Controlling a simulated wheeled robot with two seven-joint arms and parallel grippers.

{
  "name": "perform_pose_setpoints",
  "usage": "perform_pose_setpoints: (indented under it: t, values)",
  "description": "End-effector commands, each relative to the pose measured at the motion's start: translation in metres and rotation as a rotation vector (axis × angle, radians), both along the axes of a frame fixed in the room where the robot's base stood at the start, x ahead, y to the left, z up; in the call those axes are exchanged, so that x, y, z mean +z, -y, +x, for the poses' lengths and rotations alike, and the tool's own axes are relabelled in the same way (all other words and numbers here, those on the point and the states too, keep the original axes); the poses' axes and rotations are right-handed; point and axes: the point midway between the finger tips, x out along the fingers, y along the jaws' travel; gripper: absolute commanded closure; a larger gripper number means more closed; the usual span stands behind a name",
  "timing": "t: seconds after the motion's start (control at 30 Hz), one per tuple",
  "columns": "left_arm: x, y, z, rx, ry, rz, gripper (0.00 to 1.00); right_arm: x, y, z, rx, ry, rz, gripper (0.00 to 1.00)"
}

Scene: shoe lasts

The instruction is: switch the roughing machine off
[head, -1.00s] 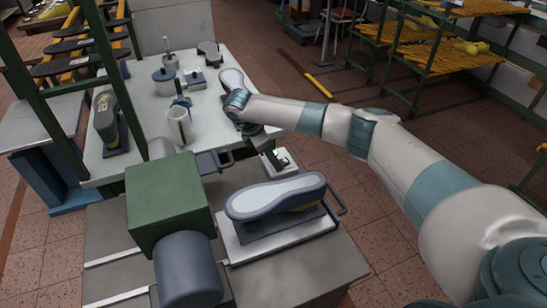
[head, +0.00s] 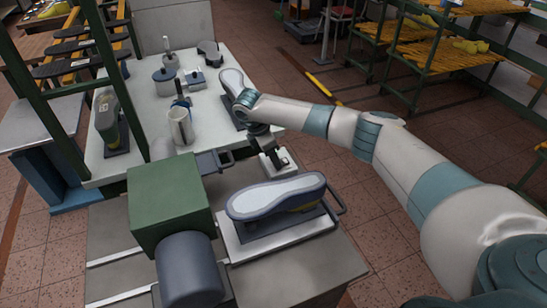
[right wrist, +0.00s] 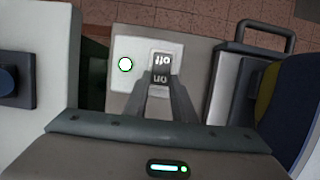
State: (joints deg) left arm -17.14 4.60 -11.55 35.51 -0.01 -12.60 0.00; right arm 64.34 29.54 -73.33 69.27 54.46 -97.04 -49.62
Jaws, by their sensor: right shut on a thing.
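The roughing machine's green housing (head: 168,200) stands at the front left in the head view, with a dark grey cylinder. Its light switch box (head: 280,162) sits behind the shoe and also shows in the right wrist view (right wrist: 125,85). My left gripper is not in view.
A blue-and-white shoe (head: 276,196) lies sole up on a plate just in front of the box. A metal handle (right wrist: 262,36) stands close by. The white table (head: 150,125) behind holds a cup (head: 181,128), another shoe and small tools.

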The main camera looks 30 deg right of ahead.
Motion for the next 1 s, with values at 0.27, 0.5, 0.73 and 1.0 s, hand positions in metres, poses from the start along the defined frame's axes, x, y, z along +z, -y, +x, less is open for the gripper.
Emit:
perform_pose_setpoints:
  t: [0.27, 0.5, 0.73, 1.0]
  values:
    - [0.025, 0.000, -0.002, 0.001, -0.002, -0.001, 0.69, 0.006, 0.008, -0.002, -0.005, 0.009, 0.230, 0.99]
    - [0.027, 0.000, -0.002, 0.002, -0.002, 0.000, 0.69, 0.007, 0.011, -0.001, 0.000, 0.018, 0.322, 0.99]
    - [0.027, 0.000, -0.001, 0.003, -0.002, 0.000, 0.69, 0.007, 0.010, -0.001, 0.001, 0.018, 0.323, 0.99]
    - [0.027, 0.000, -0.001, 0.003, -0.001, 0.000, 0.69, 0.007, 0.010, -0.001, 0.000, 0.019, 0.321, 0.58]
